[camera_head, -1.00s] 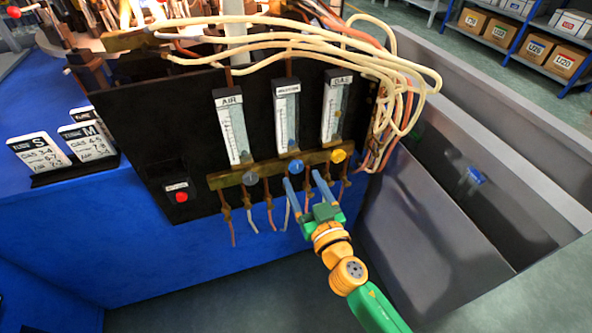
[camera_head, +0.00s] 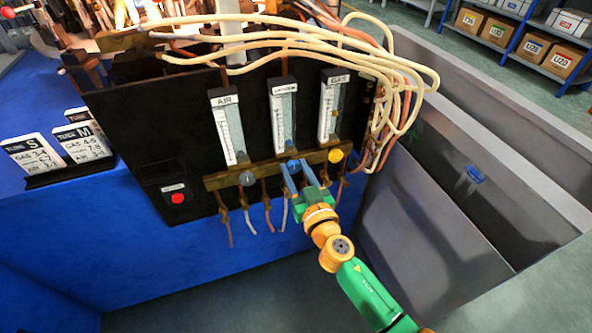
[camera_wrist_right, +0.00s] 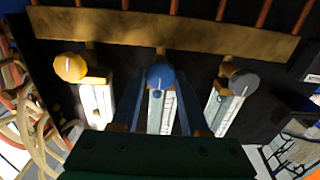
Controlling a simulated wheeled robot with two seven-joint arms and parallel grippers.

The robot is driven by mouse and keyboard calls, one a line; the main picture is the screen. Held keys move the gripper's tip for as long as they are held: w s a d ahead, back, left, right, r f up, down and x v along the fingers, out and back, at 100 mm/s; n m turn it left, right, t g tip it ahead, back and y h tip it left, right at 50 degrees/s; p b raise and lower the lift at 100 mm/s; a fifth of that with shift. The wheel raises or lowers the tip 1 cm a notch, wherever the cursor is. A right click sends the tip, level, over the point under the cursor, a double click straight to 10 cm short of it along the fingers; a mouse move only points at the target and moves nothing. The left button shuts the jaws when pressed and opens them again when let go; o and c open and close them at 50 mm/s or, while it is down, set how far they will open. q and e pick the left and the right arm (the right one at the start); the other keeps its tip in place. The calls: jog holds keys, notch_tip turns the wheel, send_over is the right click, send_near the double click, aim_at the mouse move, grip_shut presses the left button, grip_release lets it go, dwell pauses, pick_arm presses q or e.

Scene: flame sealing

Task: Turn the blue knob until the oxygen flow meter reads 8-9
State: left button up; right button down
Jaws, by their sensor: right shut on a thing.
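The blue knob (camera_head: 293,166) sits on the brass bar under the middle flow meter (camera_head: 283,115), whose label is too blurred to read for certain. In the right wrist view the blue knob (camera_wrist_right: 161,76) lies between my right gripper's two blue fingers. My right gripper (camera_head: 299,174) is shut on the knob, reaching up to it from below. The flow meter's scale and float are too small to read. In the right wrist view the middle meter tube (camera_wrist_right: 161,112) shows partly behind the fingers. My left gripper is not in view.
A grey knob (camera_head: 248,178) and a yellow knob (camera_head: 335,155) flank the blue one closely. The AIR (camera_head: 228,126) and GAS (camera_head: 332,106) meters stand either side. Loose hoses (camera_head: 395,90) hang at the right. A red button (camera_head: 178,198) sits lower left.

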jog(key=shift+n, duration=0.3)
jog(key=n, duration=0.3)
jog(key=shift+f+n, duration=0.1)
jog(key=shift+n, duration=0.3)
jog(key=n, duration=0.5)
jog(key=shift+a+b, duration=0.1)
jog(key=shift+b, duration=0.25)
jog(key=n, duration=0.5)
jog(key=shift+f+n, duration=0.1)
jog(key=shift+n, duration=0.3)
jog(key=shift+s+f+n, duration=0.1)
jog(key=shift+n, duration=2.1)
jog(key=shift+c, duration=2.2)
grip_release()
